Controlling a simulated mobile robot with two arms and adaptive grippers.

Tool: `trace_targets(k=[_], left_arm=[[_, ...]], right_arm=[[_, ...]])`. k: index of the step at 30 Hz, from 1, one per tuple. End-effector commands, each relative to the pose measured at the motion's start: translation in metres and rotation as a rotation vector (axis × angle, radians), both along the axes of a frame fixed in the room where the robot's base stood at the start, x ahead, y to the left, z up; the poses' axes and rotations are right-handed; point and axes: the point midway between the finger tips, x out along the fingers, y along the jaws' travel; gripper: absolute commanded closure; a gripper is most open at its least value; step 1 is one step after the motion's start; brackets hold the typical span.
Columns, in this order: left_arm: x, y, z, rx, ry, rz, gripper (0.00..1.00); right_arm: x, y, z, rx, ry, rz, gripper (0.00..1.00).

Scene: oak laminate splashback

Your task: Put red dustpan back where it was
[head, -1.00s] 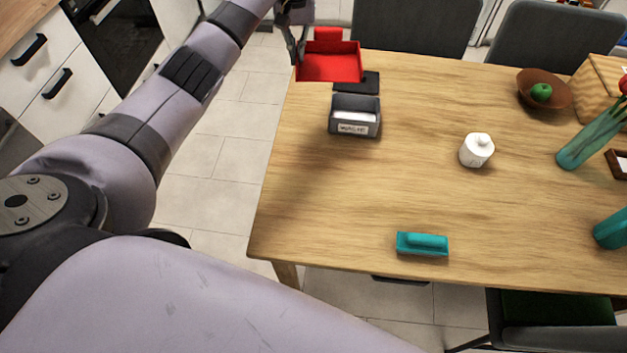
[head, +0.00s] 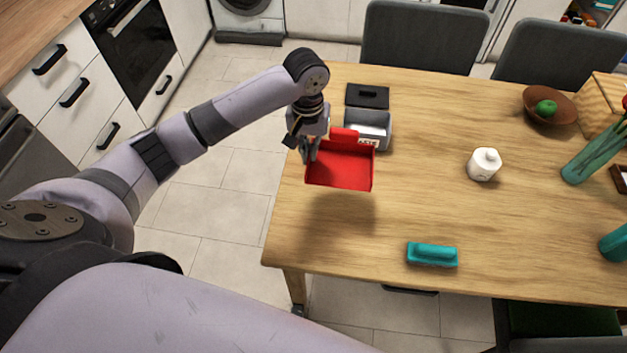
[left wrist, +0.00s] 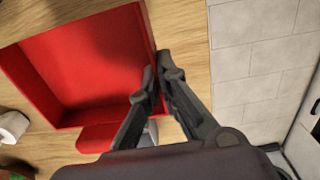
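The red dustpan (head: 341,170) is a shallow red tray with a short handle. My left gripper (head: 309,148) is shut on its left side wall and holds it above the left part of the table, where a shadow lies below it. In the left wrist view the dustpan (left wrist: 85,62) fills the upper left, and the fingertips of my left gripper (left wrist: 156,88) pinch its wall. My right gripper is in neither view.
A grey labelled box (head: 377,131) and a black lid (head: 367,95) stand just behind the dustpan. A teal brush-like block (head: 432,254) lies near the front edge. A white jar (head: 484,164) stands mid-table (head: 430,205). The front left tabletop is clear.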

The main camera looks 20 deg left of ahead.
Motion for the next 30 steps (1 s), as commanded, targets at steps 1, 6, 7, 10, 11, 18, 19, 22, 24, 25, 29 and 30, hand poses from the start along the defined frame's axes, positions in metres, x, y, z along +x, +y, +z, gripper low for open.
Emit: trace_targets(k=[1, 6, 7, 10, 11, 18, 19, 22, 24, 25, 29, 30], left_arm=[[-0.002, 0.0, -0.014, 0.002, 0.005, 0.001, 1.0], [0.0, 0.0, -0.055, 0.001, 0.001, 0.0, 1.0], [0.0, 0.0, -0.061, 0.001, 0.001, 0.001, 1.0], [0.0, 0.0, -0.074, -0.001, -0.001, 0.0, 1.0], [0.0, 0.0, -0.076, -0.001, -0.001, 0.0, 1.0], [0.0, 0.0, -0.104, 0.0, 0.001, 0.0, 1.0], [0.0, -0.001, -0.109, 0.0, 0.0, 0.0, 1.0], [0.001, 0.0, -0.12, 0.0, -0.002, 0.0, 1.0], [0.001, 0.0, -0.123, 0.0, -0.002, -0.001, 1.0], [0.001, 0.0, -0.123, 0.0, -0.003, -0.001, 1.0], [0.001, 0.0, -0.123, 0.0, -0.003, -0.001, 1.0], [0.001, 0.0, -0.123, 0.0, -0.003, -0.001, 1.0]], right_arm=[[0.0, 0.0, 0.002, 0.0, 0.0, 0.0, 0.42], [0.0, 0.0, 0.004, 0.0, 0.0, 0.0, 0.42], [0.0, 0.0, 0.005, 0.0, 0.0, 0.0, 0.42], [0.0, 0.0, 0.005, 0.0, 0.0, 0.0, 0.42], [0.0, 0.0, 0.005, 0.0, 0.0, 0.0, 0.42], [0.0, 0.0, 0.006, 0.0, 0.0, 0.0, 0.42], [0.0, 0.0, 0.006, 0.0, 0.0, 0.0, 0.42], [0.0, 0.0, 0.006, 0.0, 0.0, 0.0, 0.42], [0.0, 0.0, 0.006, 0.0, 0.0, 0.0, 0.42], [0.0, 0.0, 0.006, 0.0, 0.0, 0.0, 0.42], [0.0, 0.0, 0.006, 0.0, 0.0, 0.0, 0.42], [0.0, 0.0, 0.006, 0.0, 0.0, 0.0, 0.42]])
